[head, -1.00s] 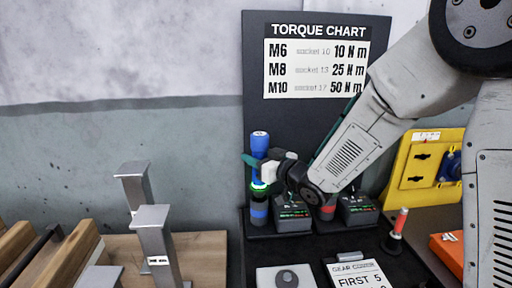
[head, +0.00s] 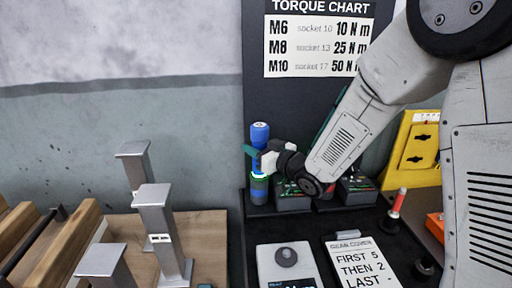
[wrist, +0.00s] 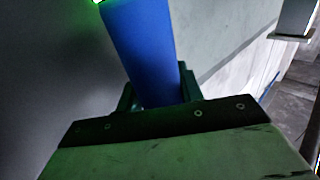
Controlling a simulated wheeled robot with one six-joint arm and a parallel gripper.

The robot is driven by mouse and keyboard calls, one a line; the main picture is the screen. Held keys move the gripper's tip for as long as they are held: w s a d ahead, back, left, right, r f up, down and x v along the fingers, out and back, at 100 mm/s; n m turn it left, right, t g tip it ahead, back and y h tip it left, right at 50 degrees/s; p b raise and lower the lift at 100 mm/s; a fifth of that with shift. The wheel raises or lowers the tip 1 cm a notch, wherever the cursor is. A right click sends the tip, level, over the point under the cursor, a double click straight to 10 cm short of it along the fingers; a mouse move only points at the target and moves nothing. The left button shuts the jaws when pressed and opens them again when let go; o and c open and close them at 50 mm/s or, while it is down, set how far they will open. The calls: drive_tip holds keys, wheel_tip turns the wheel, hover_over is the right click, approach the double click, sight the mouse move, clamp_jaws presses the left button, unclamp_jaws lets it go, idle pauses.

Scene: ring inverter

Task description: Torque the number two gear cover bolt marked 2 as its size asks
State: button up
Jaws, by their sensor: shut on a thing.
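A blue upright tool (head: 260,133) stands at the left of the black shelf under the torque chart, with a lit ring around its lower part. My gripper (head: 257,154) is shut on its blue shaft from the right side. In the wrist view the blue tool (wrist: 145,45) passes between my fingers (wrist: 156,90), with a green glow at its far end. The torque chart (head: 317,40) reads M6 10 N m, M8 25 N m, M10 50 N m. The gear cover card (head: 365,262) reads FIRST 5, THEN 2, LAST; its end is cut off. The number two bolt is not seen.
Two dark boxes with small green displays, a left one (head: 292,197) and a right one (head: 358,190), stand right of the tool. A red-topped tool (head: 397,205), a yellow case (head: 415,160) and a grey pad with a knob (head: 286,262) are nearby. Metal posts (head: 155,225) stand left.

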drive_tip(key=shift+f, duration=0.1)
drive_tip(key=o, duration=1.2)
drive_tip(key=shift+f, duration=0.1)
drive_tip(key=shift+s, duration=0.1)
drive_tip(key=s+d+r+m+g+h, duration=0.25)
drive_tip(key=s+d+h, duration=0.4)
drive_tip(key=d, duration=0.35)
drive_tip(key=s+d+r+m+g+h, duration=0.1)
drive_tip(key=s+d+m+g+h, duration=0.15)
drive_tip(key=s+d+h, duration=0.4)
drive_tip(key=s+d+m+g, duration=0.1)
drive_tip(key=s+g, duration=0.1)
drive_tip(key=s, duration=0.6)
drive_tip(key=s+d+r+m+g+y, duration=0.1)
drive_tip(key=s+g, duration=0.2)
drive_tip(key=s, duration=0.6)
drive_tip(key=s+d+g, duration=0.1)
drive_tip(key=s+g, duration=0.1)
drive_tip(key=s, duration=0.7)
drive_tip(key=shift+s+d+r+m+g+y, duration=0.1)
drive_tip(key=shift+d+r+m+g+y, duration=0.05)
drive_tip(key=shift+d+m+g+y, duration=0.2)
